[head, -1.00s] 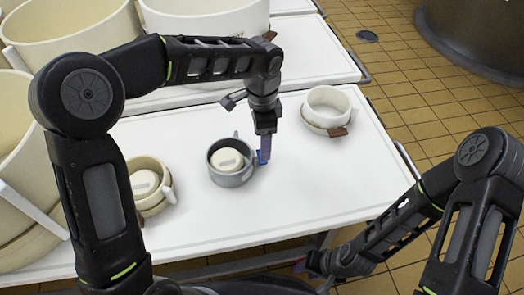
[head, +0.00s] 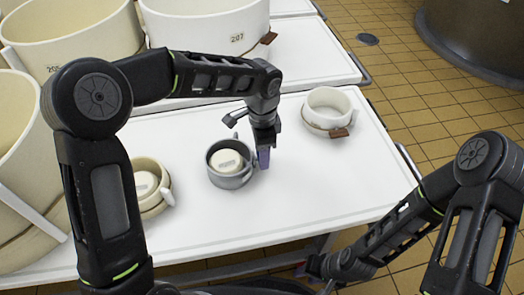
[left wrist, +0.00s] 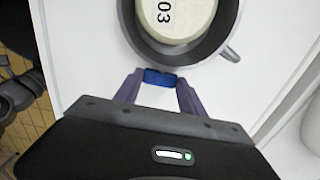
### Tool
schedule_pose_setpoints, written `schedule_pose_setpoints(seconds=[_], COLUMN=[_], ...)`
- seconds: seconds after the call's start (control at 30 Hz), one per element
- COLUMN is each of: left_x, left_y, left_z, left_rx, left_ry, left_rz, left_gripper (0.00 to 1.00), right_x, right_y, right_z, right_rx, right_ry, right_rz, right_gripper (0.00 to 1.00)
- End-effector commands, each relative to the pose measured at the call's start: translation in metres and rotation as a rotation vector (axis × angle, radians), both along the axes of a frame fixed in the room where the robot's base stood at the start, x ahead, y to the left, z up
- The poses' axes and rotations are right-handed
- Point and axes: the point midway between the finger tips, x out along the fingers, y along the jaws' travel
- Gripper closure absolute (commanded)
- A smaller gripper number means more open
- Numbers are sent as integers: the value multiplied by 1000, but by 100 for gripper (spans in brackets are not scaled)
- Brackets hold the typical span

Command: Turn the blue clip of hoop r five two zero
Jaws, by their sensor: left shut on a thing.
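A grey hoop (head: 215,175) sits on the white table, around a cream disc (head: 228,161). Both also show in the left wrist view, the grey hoop (left wrist: 142,47) cut off at the top and the disc (left wrist: 180,18) with "03" readable on it. My left gripper (head: 263,160) is low at the hoop's right side. In the left wrist view its purple fingers are shut on the blue clip (left wrist: 159,78) at the hoop's outer edge. In the head view the fingers hide the clip. My right gripper (head: 308,268) is at the table's front edge, mostly hidden; its jaws are unclear.
A cream hoop (head: 158,206) with a cream disc in it stands on the left of the table (head: 300,205). Another cream hoop (head: 327,106) with a brown clip (head: 339,132) stands on the right. Large cream vats (head: 205,22) stand behind. The table's front right is clear.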

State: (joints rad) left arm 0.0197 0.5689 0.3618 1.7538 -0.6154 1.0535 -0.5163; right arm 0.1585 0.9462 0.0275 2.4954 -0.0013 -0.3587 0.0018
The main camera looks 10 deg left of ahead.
Motion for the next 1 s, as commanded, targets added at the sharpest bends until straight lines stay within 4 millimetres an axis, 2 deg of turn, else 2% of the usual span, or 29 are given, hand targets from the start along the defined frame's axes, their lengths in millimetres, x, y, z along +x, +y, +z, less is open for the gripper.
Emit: schedule_pose_setpoints(seconds=[0.07,0.43,0.57,0.67,0.9,1.0], left_x=[0,0,1,2,6,9], left_y=[0,0,0,0,2,3], left_z=[0,0,2,5,9,6], left_rx=[0,0,-3,-14,-76,-113], left_ry=[0,0,7,33,190,279], left_rz=[0,0,1,1,4,5], left_gripper=[64,94,94,94,94,94], right_x=[0,0,0,0,0,0], right_y=[0,0,0,0,0,0], right_z=[0,0,4,16,66,81], right_rx=[0,0,0,0,0,0], right_ry=[0,0,0,0,-2,-2], right_rz=[0,0,0,1,5,6], right_gripper=[64,64,64,64,64,64])
